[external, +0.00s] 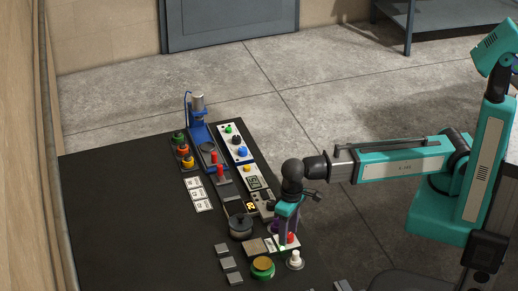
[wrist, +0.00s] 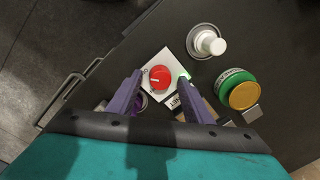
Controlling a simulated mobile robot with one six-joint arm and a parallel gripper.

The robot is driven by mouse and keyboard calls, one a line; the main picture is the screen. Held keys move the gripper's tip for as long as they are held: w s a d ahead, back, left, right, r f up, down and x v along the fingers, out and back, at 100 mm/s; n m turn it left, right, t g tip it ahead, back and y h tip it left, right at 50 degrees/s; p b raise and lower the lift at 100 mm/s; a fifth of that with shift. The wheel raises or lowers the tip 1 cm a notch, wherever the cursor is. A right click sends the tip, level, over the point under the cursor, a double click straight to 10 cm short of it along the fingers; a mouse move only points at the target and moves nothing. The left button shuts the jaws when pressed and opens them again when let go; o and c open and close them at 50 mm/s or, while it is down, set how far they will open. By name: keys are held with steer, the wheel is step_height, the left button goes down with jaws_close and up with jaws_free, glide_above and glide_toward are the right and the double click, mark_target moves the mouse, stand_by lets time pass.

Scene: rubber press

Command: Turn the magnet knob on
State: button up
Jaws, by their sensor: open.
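A red round knob (wrist: 160,78) with a pale pointer mark sits on a white plate in the wrist view; I take it to be the magnet knob, though its label is too small to read surely. A small green light shows at the plate's right. The knob also shows in the external view (external: 291,238), partly beside my fingers. My gripper (wrist: 159,80) is open, with one purple finger on each side of the knob as seen from the wrist. In the external view my gripper (external: 280,232) points down over the panel. Contact with the knob cannot be told.
A white knob (wrist: 208,42) and a green-ringed yellow button (wrist: 241,92) stand close by. A black pot (external: 240,225), grey blocks (external: 227,264), and red-handled levers (external: 220,172) crowd the dark table (external: 120,220). Its left part is clear.

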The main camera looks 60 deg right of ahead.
mark_target(289, 233)
steer(key=shift+r, duration=0.15)
step_height(289, 233, up, 14)
steer(key=b, duration=0.3)
steer(key=shift+d+f, duration=0.25)
steer(key=shift+d, duration=0.15)
stand_by(0.5)
stand_by(0.6)
steer(key=w+d+f+m+h+p, duration=0.1)
steer(key=w+d+f+m, duration=0.25)
steer(key=d+f, duration=0.45)
steer(key=w+d+f+m+t+h, duration=0.1)
steer(key=w+d+f+m+h, duration=0.2)
steer(key=d, duration=1)
steer(key=w+d+f+m+p, duration=0.1)
steer(key=w+d+f+m, duration=0.2)
steer(key=w+d+f, duration=0.5)
steer(key=s+d+f+n+g+y+b, duration=0.1)
steer(key=s+d+f+n+g+b, duration=0.2)
steer(key=s+f, duration=1.1)
steer(key=s+d+f+n+g+y+b, duration=0.15)
steer(key=s+d+f+n, duration=0.35)
steer(key=s+f, duration=0.9)
steer(key=s+f+n+g, duration=0.1)
steer(key=s+f, duration=0.2)
steer(key=f, duration=0.3)
steer(key=s+f+n+g+b, duration=0.1)
steer(key=s+f, duration=0.3)
steer(key=f, duration=0.2)
steer(key=shift+y, duration=0.45)
